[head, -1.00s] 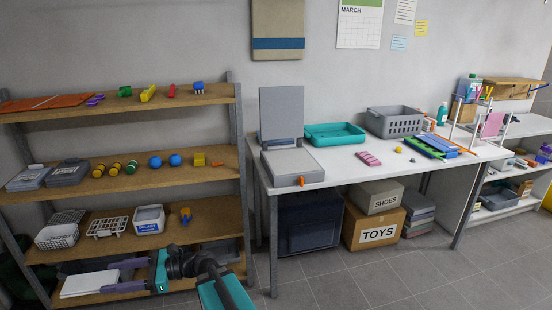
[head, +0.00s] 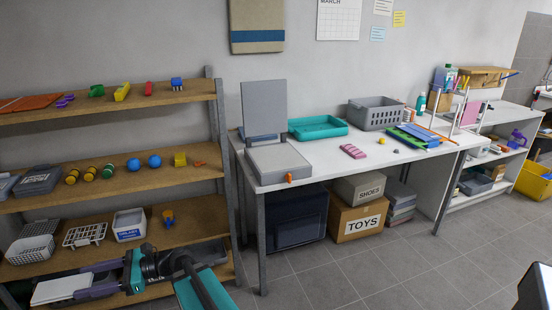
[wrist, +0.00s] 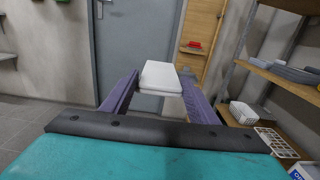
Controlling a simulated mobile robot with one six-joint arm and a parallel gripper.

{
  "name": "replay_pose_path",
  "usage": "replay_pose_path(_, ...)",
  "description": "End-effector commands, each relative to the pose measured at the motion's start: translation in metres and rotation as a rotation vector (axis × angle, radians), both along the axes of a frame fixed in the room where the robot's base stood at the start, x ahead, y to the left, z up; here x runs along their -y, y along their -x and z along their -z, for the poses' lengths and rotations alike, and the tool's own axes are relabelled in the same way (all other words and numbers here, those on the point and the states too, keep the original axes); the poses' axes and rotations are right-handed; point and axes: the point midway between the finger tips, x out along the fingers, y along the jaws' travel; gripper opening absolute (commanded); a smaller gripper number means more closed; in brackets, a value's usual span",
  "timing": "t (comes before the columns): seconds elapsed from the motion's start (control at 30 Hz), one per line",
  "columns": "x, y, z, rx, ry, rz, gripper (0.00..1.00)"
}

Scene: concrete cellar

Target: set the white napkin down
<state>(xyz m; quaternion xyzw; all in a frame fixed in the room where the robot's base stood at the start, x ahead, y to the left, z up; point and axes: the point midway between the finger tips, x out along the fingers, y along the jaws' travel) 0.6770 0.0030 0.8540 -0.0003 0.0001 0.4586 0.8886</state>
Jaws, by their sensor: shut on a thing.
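The white napkin (head: 60,288) is a flat, folded white block. My gripper (head: 76,284), teal with purple fingers, is shut on it at the lower left of the head view, in front of the bottom shelf (head: 215,276) in the picture. The wrist view shows the napkin (wrist: 162,75) held level between the two purple fingers, its far end reaching past them. I see no surface touching its underside in the wrist view.
The shelf rack holds a white basket (head: 32,243), a wire rack (head: 84,234) and a white tub (head: 130,224). The white table (head: 335,158) to the right has a teal tray (head: 318,135) and bare patches. A grey door (wrist: 135,40) shows beyond the napkin.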

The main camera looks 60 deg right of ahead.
Motion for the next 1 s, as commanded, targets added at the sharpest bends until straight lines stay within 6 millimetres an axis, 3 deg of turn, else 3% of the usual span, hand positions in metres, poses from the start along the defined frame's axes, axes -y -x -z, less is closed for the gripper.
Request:
replay_pose_path(0.17, 0.026, -0.006, -0.004, 0.0, 0.004, 0.06, 0.28)
replay_pose_path(0.37, 0.086, -0.016, -0.014, -0.003, 0.013, 0.207, 0.28)
replay_pose_path(0.67, 0.213, -0.018, -0.034, -0.009, 0.023, 0.501, 0.28)
replay_pose_path(1.0, 0.354, 0.014, -0.057, -0.012, 0.025, 0.823, 0.28)
